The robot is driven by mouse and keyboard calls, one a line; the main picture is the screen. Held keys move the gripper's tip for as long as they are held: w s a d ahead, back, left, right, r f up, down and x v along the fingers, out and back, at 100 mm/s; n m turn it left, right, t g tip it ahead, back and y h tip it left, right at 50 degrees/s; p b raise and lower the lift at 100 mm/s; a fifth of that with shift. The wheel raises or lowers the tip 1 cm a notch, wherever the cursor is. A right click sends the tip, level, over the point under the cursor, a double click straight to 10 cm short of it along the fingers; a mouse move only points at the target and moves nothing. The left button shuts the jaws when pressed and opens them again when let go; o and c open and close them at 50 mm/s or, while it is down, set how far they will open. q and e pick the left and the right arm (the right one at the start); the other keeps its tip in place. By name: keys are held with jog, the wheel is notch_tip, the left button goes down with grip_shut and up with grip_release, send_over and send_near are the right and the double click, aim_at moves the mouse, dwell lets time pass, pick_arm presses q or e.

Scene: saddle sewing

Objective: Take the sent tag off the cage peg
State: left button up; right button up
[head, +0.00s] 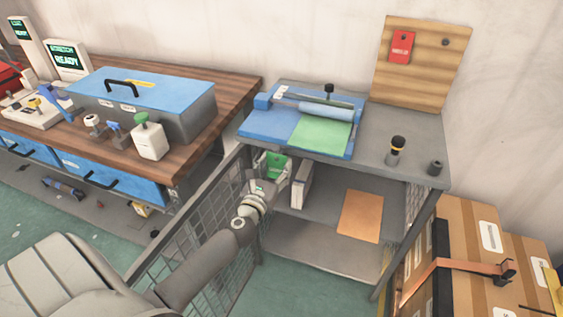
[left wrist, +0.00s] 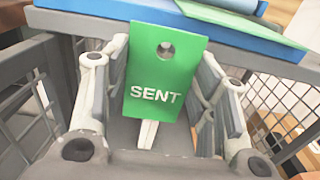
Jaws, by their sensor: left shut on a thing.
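The green sent tag (left wrist: 163,80) fills the middle of the left wrist view, upright, with its white word facing me and a round hole near its top. A greyish spot shows in the hole; I cannot tell if it is the cage peg. My left gripper (head: 277,172) is shut on the tag, with a finger on each side of it. In the head view the tag (head: 273,162) is at the front left corner of the grey bench, just below its top, by the mesh cage side (head: 232,205). My right gripper is not in view.
A blue and green press (head: 300,126) sits on the grey bench top above the tag. A pale box-like thing (head: 301,184) stands on the shelf below. A red tag (head: 401,46) hangs on the wooden board. Cartons (head: 463,225) stand at the right.

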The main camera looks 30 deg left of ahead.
pick_arm(q)
jog(key=shift+r+v, duration=0.2)
jog(key=shift+v, duration=2.7)
